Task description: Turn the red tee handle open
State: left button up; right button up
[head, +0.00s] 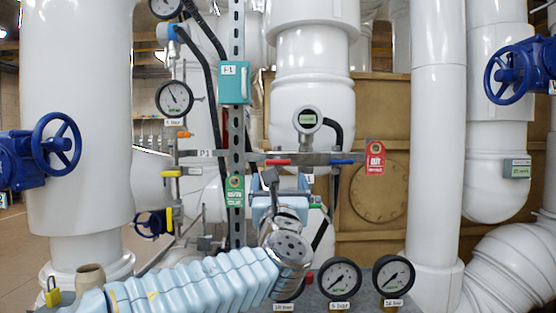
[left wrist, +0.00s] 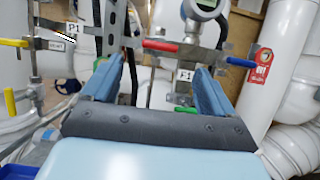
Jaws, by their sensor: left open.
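The red tee handle (head: 278,162) is a small bar on the horizontal grey pipe behind my left arm, lying roughly level along the pipe. It also shows in the left wrist view (left wrist: 160,46), beyond and above the gap between my fingers. My left gripper (head: 284,184) is in front of and just below it, pointing toward the pipe. In the left wrist view its two blue fingers (left wrist: 158,72) are spread apart with nothing held between them. The fingers look apart from the red handle. My right gripper is in neither view.
A blue handle (head: 341,161) is on the same pipe to the right, near a red tag (head: 375,157). A green handle (left wrist: 186,110) shows low between my fingers. A perforated metal post (head: 237,120) with a green tag (head: 235,190) stands left. Gauges (head: 340,277) sit below right.

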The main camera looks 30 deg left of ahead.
aim_at(278, 163)
pick_arm(q)
jog(key=p+x, duration=0.2)
jog(key=x, duration=0.8)
jog(key=shift+a, duration=0.1)
jog(key=c, duration=1.1)
jog(key=shift+o, duration=0.2)
